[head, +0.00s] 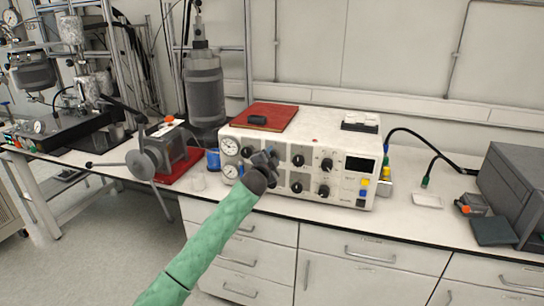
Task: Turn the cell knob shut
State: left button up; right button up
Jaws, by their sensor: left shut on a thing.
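A white control box (310,133) stands on the bench, with gauges at the left of its front panel and several black knobs across it. My left gripper (272,154) reaches the left-middle of this panel at the end of the green-sleeved arm. It is shut on a knob there, which I take for the cell knob. The dark fingers hide that knob, so its angle does not show, and the panel labels are too small to read. Other black knobs (326,164) beside it are free. My right gripper is not in view.
A red pad (268,116) with a small dark object lies on the box. A clamp-like metal device (165,147), a grey cylinder (204,88) and a blue cup (213,159) stand left of it. A grey case (512,188) stands at the right.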

pick_arm(q)
jog(key=m, duration=0.3)
jog(key=shift+p, duration=0.35)
jog(key=shift+f+m, duration=0.1)
jog(key=shift+m, duration=0.6)
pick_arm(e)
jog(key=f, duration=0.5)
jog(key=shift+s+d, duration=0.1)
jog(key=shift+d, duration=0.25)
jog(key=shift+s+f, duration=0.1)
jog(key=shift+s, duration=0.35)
pick_arm(q)
jog(key=o, duration=1)
jog(key=shift+c, duration=0.2)
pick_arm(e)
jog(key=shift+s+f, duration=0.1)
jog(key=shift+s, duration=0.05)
